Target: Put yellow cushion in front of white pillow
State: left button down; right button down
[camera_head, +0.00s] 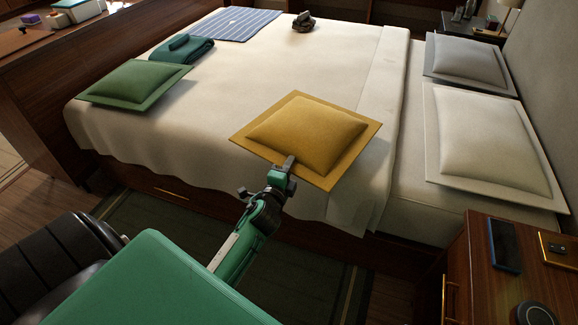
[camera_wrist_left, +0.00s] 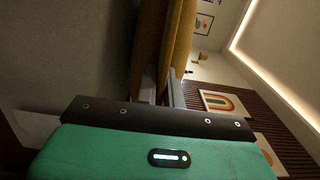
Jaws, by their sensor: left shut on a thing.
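The yellow cushion (camera_head: 308,136) is square with a flat border. It is over the near side of the bed, left of the pillows. My left gripper (camera_head: 287,166) is shut on its near edge. In the left wrist view the yellow cushion (camera_wrist_left: 166,45) stands between the two fingers (camera_wrist_left: 162,88). The white pillow (camera_head: 490,142) lies at the head of the bed, nearest me on the right. The cushion and the white pillow are apart, with bare sheet between them. I cannot tell whether the cushion touches the bed. My right gripper is not in view.
A grey pillow (camera_head: 467,62) lies beyond the white one. A green cushion (camera_head: 134,82), folded teal towel (camera_head: 181,48), striped blue cloth (camera_head: 236,24) and small dark object (camera_head: 303,22) lie on the bed. A nightstand (camera_head: 480,270) holding a phone (camera_head: 504,246) stands at the lower right.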

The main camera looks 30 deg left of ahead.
pick_arm(q)
jog(key=c, duration=1.5)
grip_release()
jog(key=v, duration=1.2)
jog(key=shift+d+r+p, duration=0.1)
jog(key=shift+p, duration=0.2)
